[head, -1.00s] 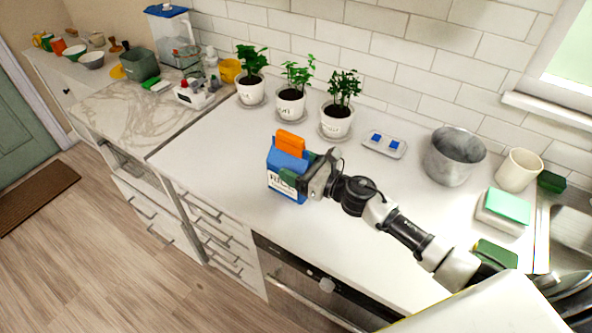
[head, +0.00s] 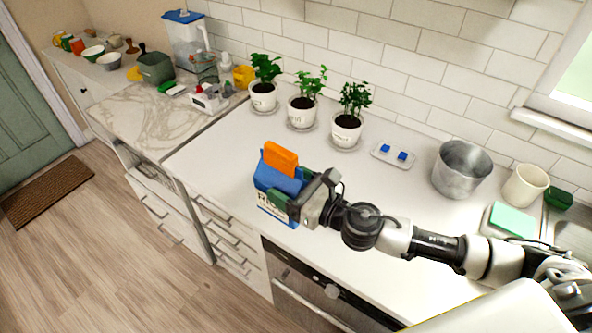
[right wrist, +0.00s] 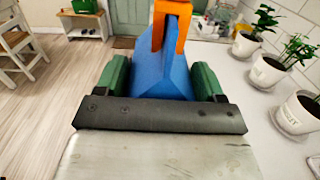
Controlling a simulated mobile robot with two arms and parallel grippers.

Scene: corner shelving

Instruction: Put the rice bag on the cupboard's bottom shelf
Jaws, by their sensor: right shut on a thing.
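The rice bag (head: 277,187) is a blue and white bag with an orange clip on top. In the head view it is upright near the front edge of the white counter. My right gripper (head: 296,198) is shut on it from the right side. In the right wrist view the bag (right wrist: 163,75) sits between the green finger pads of my right gripper (right wrist: 158,85). Whether its base touches the counter is hard to tell. No cupboard with an open bottom shelf is clearly identifiable. My left gripper is not in view.
Potted plants (head: 347,128) line the back of the white counter (head: 215,145). A metal pot (head: 461,170), a cream mug (head: 525,185) and a small tray (head: 393,155) stand to the right. Drawers and an oven (head: 300,290) are below.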

